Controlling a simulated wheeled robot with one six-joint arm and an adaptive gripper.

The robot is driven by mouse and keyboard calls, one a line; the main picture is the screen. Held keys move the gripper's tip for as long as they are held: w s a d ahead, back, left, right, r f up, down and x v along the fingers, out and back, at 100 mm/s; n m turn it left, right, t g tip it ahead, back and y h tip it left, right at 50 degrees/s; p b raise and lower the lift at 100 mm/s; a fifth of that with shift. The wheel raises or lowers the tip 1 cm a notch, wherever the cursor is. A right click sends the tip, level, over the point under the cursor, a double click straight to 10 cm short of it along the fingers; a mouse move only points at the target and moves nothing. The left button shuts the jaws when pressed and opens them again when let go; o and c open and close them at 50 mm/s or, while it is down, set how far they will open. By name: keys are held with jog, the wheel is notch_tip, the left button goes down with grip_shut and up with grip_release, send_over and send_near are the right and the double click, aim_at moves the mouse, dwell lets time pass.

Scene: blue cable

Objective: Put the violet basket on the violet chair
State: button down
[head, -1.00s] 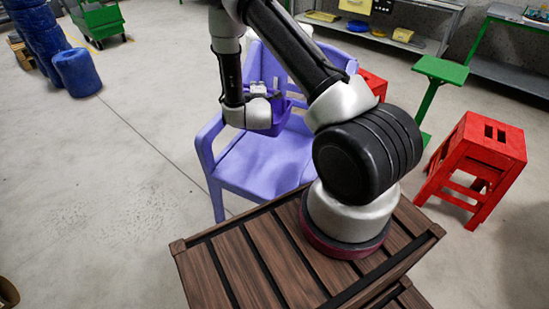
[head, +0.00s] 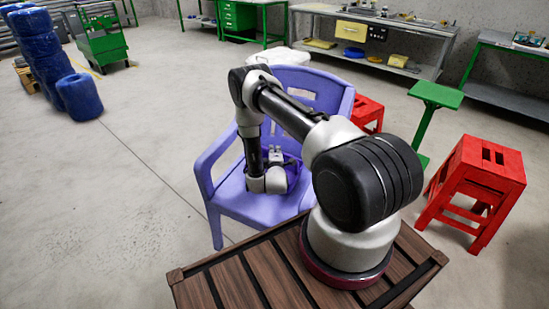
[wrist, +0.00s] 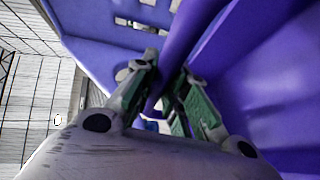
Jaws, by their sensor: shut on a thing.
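The violet chair (head: 232,196) stands just beyond my wooden-slatted base in the head view, with its seat and left armrest visible. My gripper (head: 278,160) is low over the chair's seat, between the armrests. The violet basket (head: 293,170) is at the gripper, mostly hidden behind my arm. In the wrist view my gripper (wrist: 165,95) is shut on a violet strip of the basket (wrist: 183,35), and violet surfaces fill much of the picture. I cannot tell whether the basket's bottom touches the seat.
Red stools (head: 478,185) stand to the right of the chair, with a green stand (head: 436,97) behind. Blue rolls (head: 79,97) and a green cart (head: 103,38) are at the far left. The floor left of the chair is clear.

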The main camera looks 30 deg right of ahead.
jog(key=shift+f, duration=1.15)
jog(key=c, duration=1.4)
grip_release()
jog(key=shift+c, duration=0.2)
